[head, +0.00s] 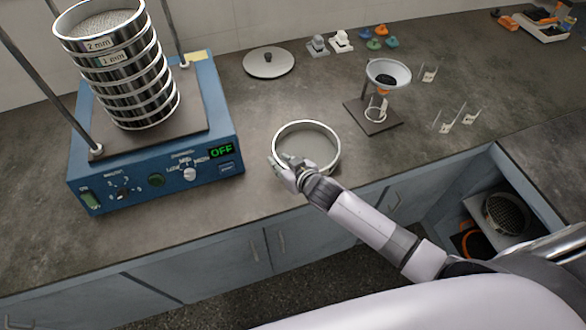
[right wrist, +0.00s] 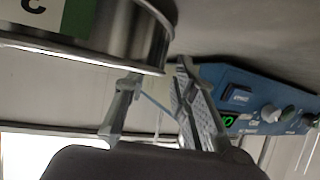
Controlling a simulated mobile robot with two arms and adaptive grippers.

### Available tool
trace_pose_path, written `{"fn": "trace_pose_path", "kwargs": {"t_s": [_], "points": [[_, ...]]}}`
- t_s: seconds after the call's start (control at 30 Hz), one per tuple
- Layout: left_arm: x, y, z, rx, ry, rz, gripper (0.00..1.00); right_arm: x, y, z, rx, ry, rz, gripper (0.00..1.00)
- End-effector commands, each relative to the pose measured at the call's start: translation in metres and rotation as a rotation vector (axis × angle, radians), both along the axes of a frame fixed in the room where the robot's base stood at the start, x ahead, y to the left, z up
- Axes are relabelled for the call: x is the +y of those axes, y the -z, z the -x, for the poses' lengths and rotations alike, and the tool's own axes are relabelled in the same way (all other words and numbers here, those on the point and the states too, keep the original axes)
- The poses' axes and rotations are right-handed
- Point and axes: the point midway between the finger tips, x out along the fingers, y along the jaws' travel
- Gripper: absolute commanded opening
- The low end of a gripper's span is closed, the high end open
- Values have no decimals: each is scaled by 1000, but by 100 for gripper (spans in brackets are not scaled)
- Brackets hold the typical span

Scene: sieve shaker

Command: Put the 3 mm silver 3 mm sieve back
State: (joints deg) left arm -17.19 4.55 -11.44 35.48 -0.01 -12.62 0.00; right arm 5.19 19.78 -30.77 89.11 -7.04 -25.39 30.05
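A silver sieve ring (head: 334,150) sits on the counter right of the shaker; its label does not show in the head view. My right gripper (head: 282,163) is at its near left rim. In the right wrist view the sieve wall (right wrist: 115,30) is close above the fingers, with part of a white and green label. The fingers (right wrist: 158,72) are spread apart around the wall's edge, with a gap visible. The sieve stack (head: 125,75) stands on the blue shaker (head: 150,165), its top sieve marked 2 mm, the one below 1 mm. My left gripper is out of view.
A round lid (head: 268,62) lies behind the sieve. A funnel stand (head: 372,118) is to the right, with small clear holders (head: 443,122) beyond. Shaker rods flank the stack, and its display reads OFF. An open drawer (head: 430,215) is at the right front.

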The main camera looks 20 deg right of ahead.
Motion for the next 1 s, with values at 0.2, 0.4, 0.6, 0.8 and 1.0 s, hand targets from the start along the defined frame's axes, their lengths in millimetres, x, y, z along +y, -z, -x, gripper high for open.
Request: {"fn": "trace_pose_path", "kwargs": {"t_s": [0.2,0.4,0.6,0.8,1.0], "points": [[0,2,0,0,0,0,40,-10,-19,36,1,-1,-2,25],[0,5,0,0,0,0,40,-18,-37,67,0,-2,0,25],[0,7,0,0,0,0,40,-24,-48,85,0,-1,0,25],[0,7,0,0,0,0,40,-26,-52,90,-1,0,1,25],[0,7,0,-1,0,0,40,-26,-52,90,-1,0,0,25]]}}
